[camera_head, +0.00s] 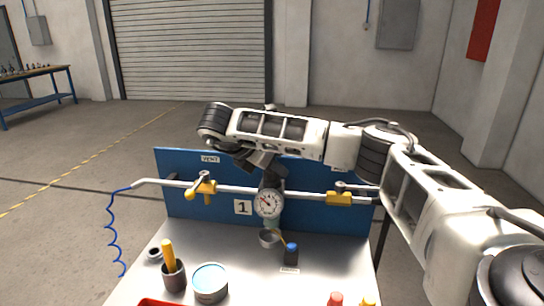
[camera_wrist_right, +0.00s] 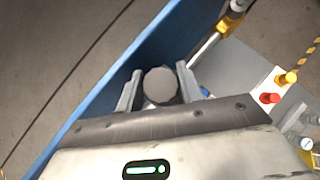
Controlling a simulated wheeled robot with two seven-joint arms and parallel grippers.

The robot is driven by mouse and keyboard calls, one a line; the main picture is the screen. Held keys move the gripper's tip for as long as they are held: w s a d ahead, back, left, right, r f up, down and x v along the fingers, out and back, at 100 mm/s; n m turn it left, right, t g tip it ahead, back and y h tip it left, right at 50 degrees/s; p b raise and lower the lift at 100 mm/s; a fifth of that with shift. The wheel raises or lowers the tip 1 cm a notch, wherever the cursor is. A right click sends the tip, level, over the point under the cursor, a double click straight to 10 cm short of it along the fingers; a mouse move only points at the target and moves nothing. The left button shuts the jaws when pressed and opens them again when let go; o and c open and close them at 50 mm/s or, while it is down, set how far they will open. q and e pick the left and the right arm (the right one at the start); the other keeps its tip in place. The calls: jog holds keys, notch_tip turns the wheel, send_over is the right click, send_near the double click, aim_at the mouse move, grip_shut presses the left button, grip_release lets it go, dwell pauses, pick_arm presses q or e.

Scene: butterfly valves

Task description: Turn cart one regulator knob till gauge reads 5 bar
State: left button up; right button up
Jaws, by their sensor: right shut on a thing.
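Cart one's blue panel (camera_head: 195,215) carries a white plate marked 1 (camera_head: 242,207) and a grey pipe with a round white gauge (camera_head: 268,203). The gauge faces me, but its needle and figures are too small to read surely. My right gripper (camera_head: 268,172) reaches down over the pipe just above the gauge. In the right wrist view, its two fingers (camera_wrist_right: 158,88) are closed on either side of the round grey regulator knob (camera_wrist_right: 161,84). The knob is hidden behind my gripper in the head view. My left gripper is not in view.
The pipe bears a yellow-handled valve (camera_head: 205,188) on the left and a yellow fitting (camera_head: 339,198) on the right. On the steel cart top (camera_head: 235,255) stand a dark cup (camera_head: 173,276), an open tin (camera_head: 210,283) and a blue-capped bottle (camera_head: 291,254).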

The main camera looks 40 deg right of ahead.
jog(key=m+g, duration=0.3)
jog(key=m, duration=0.1)
jog(key=shift+r+m+g+y, duration=0.1)
jog(key=shift+m+g+y, duration=0.2)
jog(key=shift+y, duration=0.1)
jog(key=shift+m+g+y, duration=0.9)
jog(key=shift+m+g, duration=0.5)
jog(key=shift+m, duration=0.9)
jog(key=o, duration=0.7)
jog(key=shift+a+f, duration=0.1)
jog(key=shift+f, duration=0.1)
jog(key=shift+r, duration=0.1)
